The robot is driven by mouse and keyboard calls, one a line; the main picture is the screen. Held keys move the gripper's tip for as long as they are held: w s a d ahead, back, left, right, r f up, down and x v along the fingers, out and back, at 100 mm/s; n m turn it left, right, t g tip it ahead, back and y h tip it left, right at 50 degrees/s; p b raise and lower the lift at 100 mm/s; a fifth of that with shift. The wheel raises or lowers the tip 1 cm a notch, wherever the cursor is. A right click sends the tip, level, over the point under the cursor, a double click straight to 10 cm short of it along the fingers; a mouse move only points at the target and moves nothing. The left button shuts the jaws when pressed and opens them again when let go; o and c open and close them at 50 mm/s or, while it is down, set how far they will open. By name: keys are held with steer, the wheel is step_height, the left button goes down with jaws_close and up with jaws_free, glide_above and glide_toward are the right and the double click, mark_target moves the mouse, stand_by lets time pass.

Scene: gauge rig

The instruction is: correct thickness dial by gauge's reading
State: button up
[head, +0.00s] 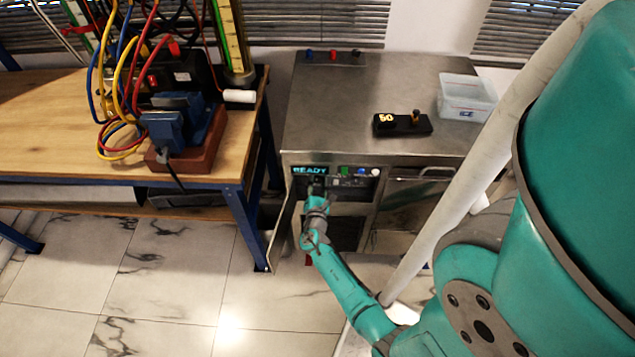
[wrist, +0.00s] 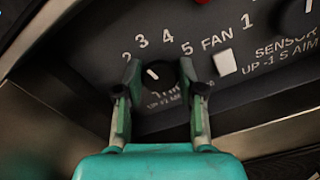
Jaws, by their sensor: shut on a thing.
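The thickness dial is a round black knob (wrist: 157,78) on the dark panel in the wrist view, with the numbers 2, 3, 4 and 5 around it. Its white mark points up and slightly left, roughly toward the 3. The label under it is partly hidden by my fingers. My gripper (wrist: 160,80) has one finger on each side of the knob and is shut on it. In the head view my gripper (head: 317,188) is at the cabinet's front panel and covers the knob.
The panel's display (head: 310,170) reads READY. A white fan switch (wrist: 224,62) and another dark knob (wrist: 296,18) sit right of the dial. A clear bin (head: 466,97) stands on the steel cabinet (head: 330,110). A wooden bench (head: 60,120) with a blue vise is at left.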

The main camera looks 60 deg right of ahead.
steer(key=shift+m, duration=1.1)
steer(key=o, duration=1.1)
steer(key=shift+s+a, duration=0.1)
steer(key=v, duration=1.1)
steer(key=shift+s+a, duration=0.15)
steer(key=shift+a, duration=0.2)
steer(key=shift+f, duration=0.1)
